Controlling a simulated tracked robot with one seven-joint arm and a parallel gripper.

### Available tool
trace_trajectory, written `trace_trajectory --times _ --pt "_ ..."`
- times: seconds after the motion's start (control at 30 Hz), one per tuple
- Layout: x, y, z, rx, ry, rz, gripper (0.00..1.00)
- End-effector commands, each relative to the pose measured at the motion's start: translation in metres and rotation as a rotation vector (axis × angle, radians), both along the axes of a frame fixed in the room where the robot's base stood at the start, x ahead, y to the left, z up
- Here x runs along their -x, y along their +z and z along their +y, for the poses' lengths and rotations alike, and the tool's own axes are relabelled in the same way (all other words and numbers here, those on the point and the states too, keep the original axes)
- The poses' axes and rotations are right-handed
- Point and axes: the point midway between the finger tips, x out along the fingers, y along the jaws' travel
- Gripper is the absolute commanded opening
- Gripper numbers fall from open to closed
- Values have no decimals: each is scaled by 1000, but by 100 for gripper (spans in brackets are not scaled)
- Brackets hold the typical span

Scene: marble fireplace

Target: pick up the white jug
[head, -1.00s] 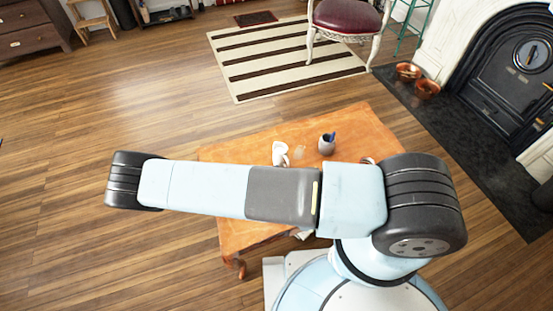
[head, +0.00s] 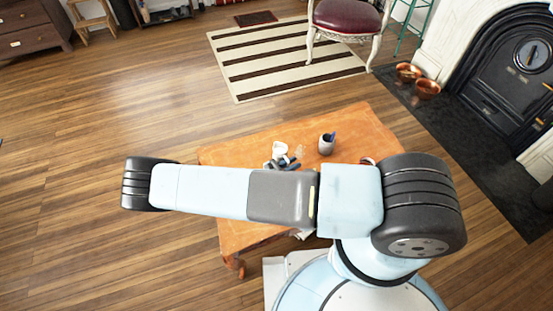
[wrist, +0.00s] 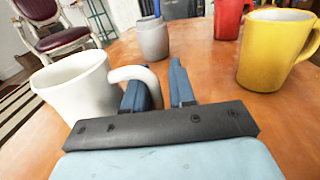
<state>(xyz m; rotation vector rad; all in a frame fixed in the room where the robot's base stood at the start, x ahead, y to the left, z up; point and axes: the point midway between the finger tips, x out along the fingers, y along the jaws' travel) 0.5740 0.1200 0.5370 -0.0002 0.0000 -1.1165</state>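The white jug (wrist: 78,92) stands upright on the orange-brown wooden table at the left of the wrist view, its handle (wrist: 135,75) curving right toward my gripper. In the head view the jug (head: 280,147) shows just beyond my gripper (head: 283,163), its lower part hidden. In the wrist view my gripper (wrist: 160,90) has its two blue fingers apart with a gap between them. The handle reaches over the left finger, and its end comes down in the gap. I cannot tell whether a finger touches it.
A grey pot (wrist: 153,40) stands beyond the fingers. A yellow mug (wrist: 270,50) and a red mug (wrist: 230,18) stand to the right. The table (head: 345,125) has bare wood around the pot. A chair (head: 347,18) and fireplace (head: 510,75) are farther off.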

Motion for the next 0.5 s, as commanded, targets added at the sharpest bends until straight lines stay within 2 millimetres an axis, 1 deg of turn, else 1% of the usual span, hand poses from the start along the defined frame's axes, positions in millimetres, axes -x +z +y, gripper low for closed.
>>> trace_trajectory --times 0.07,0.3,0.5 --pt "0 0 0 0 0 0 23" --pt "0 0 0 0 0 0 0" --pt "0 0 0 0 0 0 0"
